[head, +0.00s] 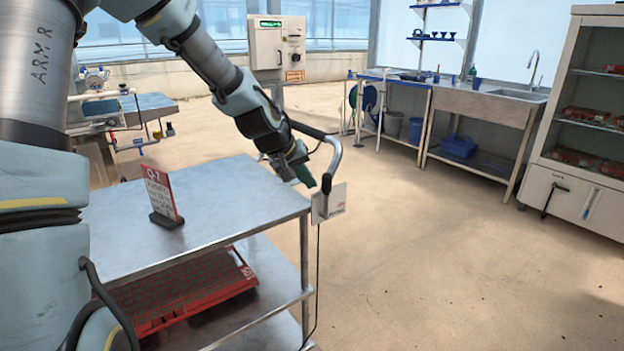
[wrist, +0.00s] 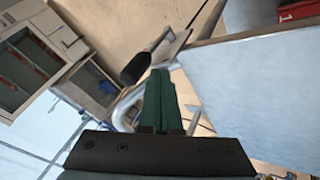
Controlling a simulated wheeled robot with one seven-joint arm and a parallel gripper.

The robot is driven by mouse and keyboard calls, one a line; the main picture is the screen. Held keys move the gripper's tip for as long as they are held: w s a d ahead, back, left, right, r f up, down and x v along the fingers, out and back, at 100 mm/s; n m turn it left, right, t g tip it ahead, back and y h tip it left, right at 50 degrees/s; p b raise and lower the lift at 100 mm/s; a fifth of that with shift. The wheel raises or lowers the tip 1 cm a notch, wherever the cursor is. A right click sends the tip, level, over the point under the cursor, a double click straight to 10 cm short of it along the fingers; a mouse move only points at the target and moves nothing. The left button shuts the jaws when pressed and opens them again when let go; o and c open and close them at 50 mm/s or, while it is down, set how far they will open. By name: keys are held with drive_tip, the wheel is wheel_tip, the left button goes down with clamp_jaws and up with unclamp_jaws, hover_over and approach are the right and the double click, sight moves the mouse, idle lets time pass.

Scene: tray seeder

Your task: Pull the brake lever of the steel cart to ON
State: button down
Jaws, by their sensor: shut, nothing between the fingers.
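The steel cart (head: 230,195) stands in front of me, with a bare metal top and a lower shelf. At its right corner a black-gripped lever (head: 326,184) stands beside a small pale plate (head: 335,203) with print too small to read. My gripper (head: 307,180), with green fingers, is shut and empty just left of the lever. In the wrist view the fingertips (wrist: 160,73) are close beside the black grip (wrist: 136,68); I cannot tell whether they touch. The plate (wrist: 172,47) is beyond it. The lever's ON or OFF setting is not legible.
A curved grey handle tube (head: 334,150) rises over the lever, close to my gripper. A red sign (head: 162,197) stands on the cart top, and a red tray (head: 185,290) lies on the lower shelf. The floor right of the cart is clear.

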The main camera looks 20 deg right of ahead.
drive_tip(key=shift+s+d, duration=0.15)
drive_tip(key=shift+d, duration=0.35)
drive_tip(key=shift+d+r, duration=0.1)
drive_tip(key=shift+d+r+y+p, duration=0.1)
drive_tip(key=shift+d+y+p, duration=0.2)
drive_tip(key=shift+p, duration=0.05)
drive_tip(key=shift+d, duration=0.15)
drive_tip(key=w+d+f+g+y+p, duration=0.1)
drive_tip(key=w+d+y+p, duration=0.1)
drive_tip(key=d+y+p, duration=0.4)
drive_tip(key=shift+d+f+m+p, duration=0.35)
drive_tip(key=shift+d+p, duration=0.4)
drive_tip(key=shift+d, duration=0.95)
